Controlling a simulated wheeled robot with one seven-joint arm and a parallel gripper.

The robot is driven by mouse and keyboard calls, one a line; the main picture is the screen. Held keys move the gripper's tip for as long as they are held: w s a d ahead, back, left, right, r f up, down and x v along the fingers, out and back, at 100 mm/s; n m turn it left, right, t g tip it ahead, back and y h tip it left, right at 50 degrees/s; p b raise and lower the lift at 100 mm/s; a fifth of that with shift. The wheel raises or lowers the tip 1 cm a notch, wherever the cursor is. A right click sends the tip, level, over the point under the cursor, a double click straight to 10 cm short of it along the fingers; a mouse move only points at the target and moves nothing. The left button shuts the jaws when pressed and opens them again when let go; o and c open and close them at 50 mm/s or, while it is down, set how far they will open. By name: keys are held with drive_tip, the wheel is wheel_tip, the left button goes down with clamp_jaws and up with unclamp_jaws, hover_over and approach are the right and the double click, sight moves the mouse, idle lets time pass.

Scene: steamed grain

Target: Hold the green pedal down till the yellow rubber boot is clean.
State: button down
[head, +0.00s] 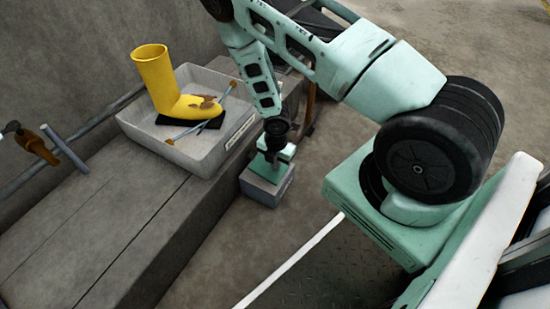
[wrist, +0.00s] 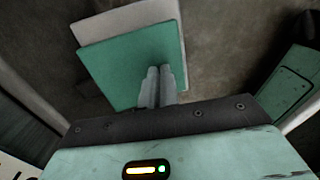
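The yellow rubber boot (head: 160,80) stands upright in a pale grey tray (head: 190,157) on the ledge. Brown dirt (head: 203,101) shows on its foot. The green pedal (head: 265,169) is a flat plate on a grey block on the floor, beside the ledge. It also shows in the wrist view (wrist: 120,65). My gripper (head: 275,150) points down at the pedal. In the wrist view its two fingers (wrist: 157,80) are together and empty, with their tips over the green plate. I cannot tell whether they touch or press it.
Thin blue-grey rods (head: 200,128) lie at the boot in the tray. A concrete ledge (head: 110,220) runs along the wall, with a pipe and an orange-brown valve (head: 36,147) at the left. Open floor (head: 235,255) lies in front of the pedal block.

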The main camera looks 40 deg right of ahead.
drive_tip(key=shift+s+d+f, duration=0.1)
drive_tip(key=shift+s+f, duration=0.15)
drive_tip(key=shift+f, duration=0.45)
drive_tip(key=shift+w+f, duration=0.1)
drive_tip(key=shift+f, duration=0.05)
idle(3.1)
drive_tip(key=shift+r+p, duration=0.35)
drive_tip(key=s+d+r+p, duration=0.1)
drive_tip(key=s+r+p, duration=0.2)
drive_tip(key=r+p, duration=0.5)
wheel_tip(320, 180, up, 6)
drive_tip(key=shift+s+d+f, duration=0.15)
drive_tip(key=shift+s+f, duration=0.05)
drive_tip(key=shift+s, duration=0.05)
drive_tip(key=shift+p, duration=0.3)
